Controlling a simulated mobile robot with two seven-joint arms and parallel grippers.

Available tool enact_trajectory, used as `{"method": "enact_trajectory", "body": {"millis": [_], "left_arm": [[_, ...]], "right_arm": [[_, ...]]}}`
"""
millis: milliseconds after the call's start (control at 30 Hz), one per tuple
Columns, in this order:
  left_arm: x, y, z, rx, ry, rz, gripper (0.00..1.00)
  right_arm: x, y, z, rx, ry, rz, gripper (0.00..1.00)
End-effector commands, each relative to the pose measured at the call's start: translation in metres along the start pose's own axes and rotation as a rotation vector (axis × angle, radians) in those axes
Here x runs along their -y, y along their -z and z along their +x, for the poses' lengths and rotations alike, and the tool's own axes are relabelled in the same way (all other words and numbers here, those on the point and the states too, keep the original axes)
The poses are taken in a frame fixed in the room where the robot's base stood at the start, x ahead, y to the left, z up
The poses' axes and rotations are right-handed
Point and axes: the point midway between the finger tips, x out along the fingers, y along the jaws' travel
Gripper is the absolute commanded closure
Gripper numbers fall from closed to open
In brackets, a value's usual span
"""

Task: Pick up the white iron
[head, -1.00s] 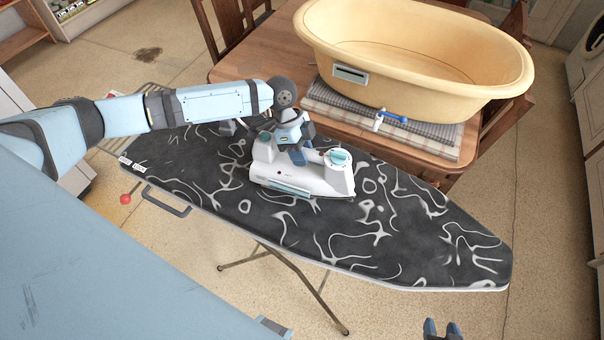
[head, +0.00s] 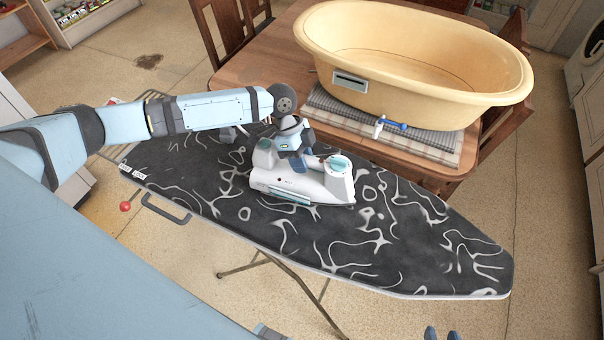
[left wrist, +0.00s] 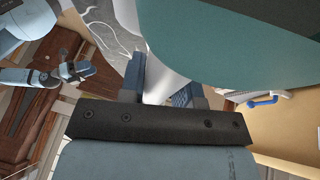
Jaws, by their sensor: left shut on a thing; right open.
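The white iron (head: 322,187) with teal parts is over the middle of the black ironing board (head: 430,265) in the head view. My left gripper (head: 298,160) comes down from above and is shut on the iron's upper part. In the left wrist view the iron's white and teal body (left wrist: 230,50) fills the upper right, with the left gripper's fingers (left wrist: 162,85) against it. I cannot tell whether the iron's base touches the board. My right gripper (head: 441,334) shows only as fingertips at the bottom edge of the head view, apart and empty.
A wooden table (head: 262,70) behind the board carries a large yellow tub (head: 400,80) on folded cloths (head: 440,143). A small blue and white item (head: 390,126) sits beside the tub. The board's right end is clear.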

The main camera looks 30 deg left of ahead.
Motion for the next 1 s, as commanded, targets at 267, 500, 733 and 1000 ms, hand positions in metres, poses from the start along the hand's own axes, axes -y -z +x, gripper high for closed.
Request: {"method": "enact_trajectory", "body": {"millis": [267, 500, 733, 1000], "left_arm": [[-0.001, 0.004, -0.009, -0.003, 0.003, 0.003, 1.0], [-0.008, 0.018, -0.04, -0.004, 0.004, 0.004, 1.0], [-0.018, 0.037, -0.087, -0.004, 0.004, 0.005, 1.0], [-0.03, 0.059, -0.14, -0.003, 0.004, 0.004, 1.0]], "right_arm": [[0.0, -0.003, 0.002, -0.001, 0.0, 0.0, 0.57], [0.0, -0.006, 0.004, -0.001, 0.0, 0.0, 0.57], [0.0, -0.009, 0.006, -0.001, 0.001, 0.0, 0.57], [0.0, -0.013, 0.009, -0.001, 0.0, 0.0, 0.57]]}}
